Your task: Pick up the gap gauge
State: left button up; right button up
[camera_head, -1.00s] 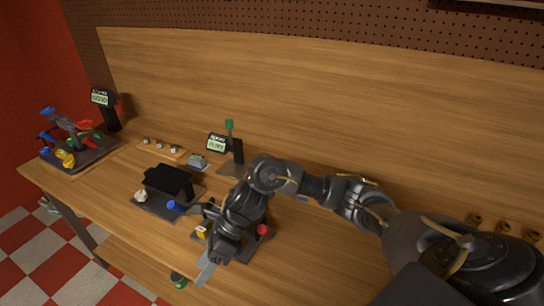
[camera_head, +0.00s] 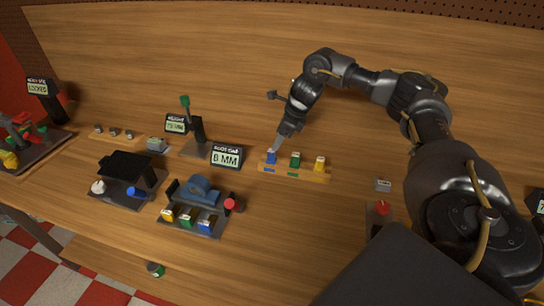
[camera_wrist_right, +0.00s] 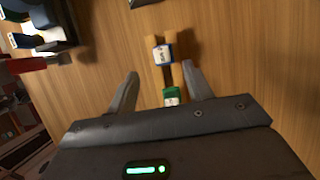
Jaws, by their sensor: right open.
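A wooden rack (camera_head: 300,173) holds three small upright blocks that look like gap gauges: a blue one (camera_head: 271,157), a green one (camera_head: 295,159) and a yellow one (camera_head: 320,163). I cannot tell which is the task's gauge. My right gripper (camera_head: 276,146) points down just above the blue block. In the right wrist view my right gripper (camera_wrist_right: 160,72) is open and empty. The blue block (camera_wrist_right: 162,54), with a white label, sits just beyond the fingertips. The green block (camera_wrist_right: 171,96) shows lower, partly hidden by the gripper body. My left gripper is out of view.
A sign reading 8 MM (camera_head: 227,156) stands left of the rack. A fixture plate (camera_head: 190,222) with a blue housing and small coloured blocks lies front left. A black device (camera_head: 128,168) is farther left. The wood right of the rack is mostly clear.

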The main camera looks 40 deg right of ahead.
aim_at(272, 151)
jog(key=shift+x, duration=1.4)
jog(key=shift+p, duration=0.3)
jog(key=p+x, duration=0.2)
jog(key=x, duration=0.2)
jog(key=shift+w+d+f, duration=0.1)
jog(key=shift+w+f, duration=0.1)
jog(key=shift+f, duration=0.05)
jog(key=shift+w+f, duration=0.1)
jog(key=shift+f, duration=0.2)
jog(key=shift+c, duration=0.4)
jog(key=c, duration=1)
